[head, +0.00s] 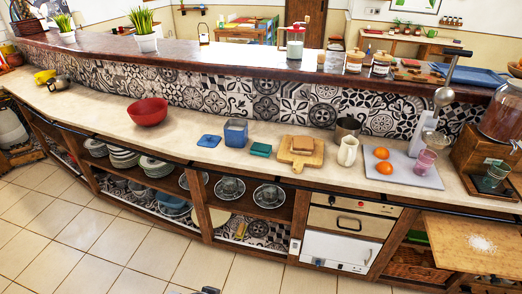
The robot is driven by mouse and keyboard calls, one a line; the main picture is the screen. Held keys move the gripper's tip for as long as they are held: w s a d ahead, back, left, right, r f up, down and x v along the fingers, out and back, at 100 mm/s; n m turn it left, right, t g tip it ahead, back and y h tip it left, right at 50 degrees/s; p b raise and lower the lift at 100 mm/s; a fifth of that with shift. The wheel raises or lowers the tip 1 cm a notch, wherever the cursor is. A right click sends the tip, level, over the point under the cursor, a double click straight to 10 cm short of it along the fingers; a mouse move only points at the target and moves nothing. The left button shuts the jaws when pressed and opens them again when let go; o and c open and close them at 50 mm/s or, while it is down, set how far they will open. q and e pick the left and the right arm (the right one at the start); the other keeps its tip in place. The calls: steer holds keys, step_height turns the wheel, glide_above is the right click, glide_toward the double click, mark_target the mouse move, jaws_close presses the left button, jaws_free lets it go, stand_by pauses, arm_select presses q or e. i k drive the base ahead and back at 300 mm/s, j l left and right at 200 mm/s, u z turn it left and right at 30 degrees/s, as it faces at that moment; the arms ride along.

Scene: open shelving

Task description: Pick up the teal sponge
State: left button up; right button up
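The teal sponge (261,149) is a small dark teal block lying flat on the pale counter, near its front edge. A small dark piece (208,290) shows at the bottom edge, perhaps the tip of my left gripper, far below and in front of the counter. Its fingers cannot be made out. My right gripper is not in view.
A flat blue item (209,141) and a red bowl (148,112) lie further left. A cream pitcher (348,151), a metal pot (347,128) and a grey tray (405,167) with oranges stand right. Open shelves with dishes are below the counter. The tiled floor (110,245) in front is clear.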

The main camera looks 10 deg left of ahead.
mark_target(263, 149)
steer(key=z, duration=0.95)
steer(key=k+l+u, duration=0.1)
steer(key=u, duration=1.35)
steer(key=i+j+u, duration=0.15)
steer(key=i+u, duration=0.15)
steer(key=i, duration=0.6)
steer(key=i+l+u, duration=0.1)
steer(key=i+u, duration=0.15)
steer(key=i, duration=0.7)
